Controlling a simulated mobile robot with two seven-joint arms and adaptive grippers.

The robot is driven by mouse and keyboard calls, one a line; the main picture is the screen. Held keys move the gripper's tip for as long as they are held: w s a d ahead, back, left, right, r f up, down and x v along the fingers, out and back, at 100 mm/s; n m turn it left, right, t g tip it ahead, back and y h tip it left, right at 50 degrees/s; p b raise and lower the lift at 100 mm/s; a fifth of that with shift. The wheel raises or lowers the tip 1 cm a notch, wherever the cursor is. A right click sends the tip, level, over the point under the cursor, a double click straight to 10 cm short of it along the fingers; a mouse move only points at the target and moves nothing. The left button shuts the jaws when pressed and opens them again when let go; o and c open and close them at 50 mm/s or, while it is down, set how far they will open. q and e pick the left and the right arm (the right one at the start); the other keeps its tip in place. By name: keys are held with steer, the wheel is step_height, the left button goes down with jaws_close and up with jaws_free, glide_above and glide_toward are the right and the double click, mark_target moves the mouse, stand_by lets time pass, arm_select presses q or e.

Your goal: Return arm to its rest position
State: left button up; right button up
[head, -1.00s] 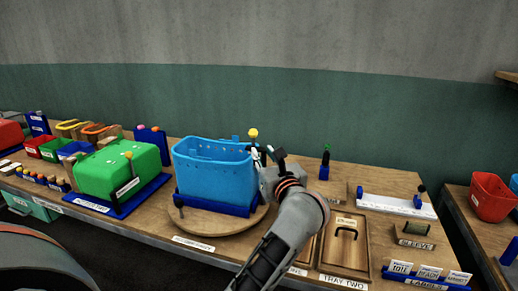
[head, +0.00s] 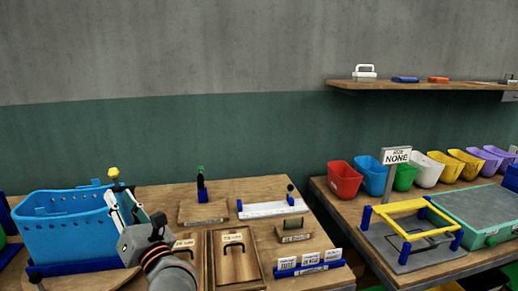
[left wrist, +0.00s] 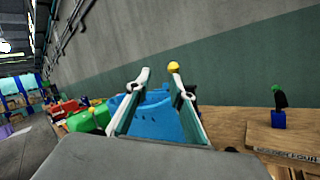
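My left gripper (head: 124,208) is beside the right end of a blue perforated basket (head: 62,228) in the head view, its fingers pointing up and to the left. In the left wrist view the two fingertips (left wrist: 159,74) stand apart, with nothing held between them. The blue basket (left wrist: 155,122) shows between and beyond the fingers there. I cannot tell whether a finger touches it. A yellow knob (head: 113,173) rises behind the fingers. My right gripper is in neither view.
A dark post with a green knob (head: 201,183), a white rail (head: 270,209) and wooden trays (head: 237,258) share the table. Across a gap, a right-hand table holds several coloured bins (head: 344,181), a yellow frame (head: 412,217) and a green-edged case (head: 482,212). A shelf (head: 425,87) hangs above.

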arm_select(q)
steer(key=s+d+f+m+t+h, duration=0.35)
steer(key=d+f+m+h, duration=0.55)
steer(key=m, duration=0.8)
steer(key=s+d+f+m+t+h, duration=0.35)
steer(key=d+f+m+h, duration=0.55)
steer(key=m, duration=0.7)
steer(key=s+a+f+m+g, duration=0.2)
steer(key=s+f+m+g, duration=0.3)
steer(key=f, duration=0.9)
steer(key=s+a+f+m+g, duration=0.1)
steer(key=s+f+m+g, duration=0.4)
steer(key=s+f, duration=0.7)
step_height(320, 180, down, 2)
steer(key=shift+a+f+m+h, duration=0.1)
steer(key=shift+a+m+h, duration=0.25)
steer(key=shift+m, duration=0.55)
steer(key=shift+w, duration=0.1)
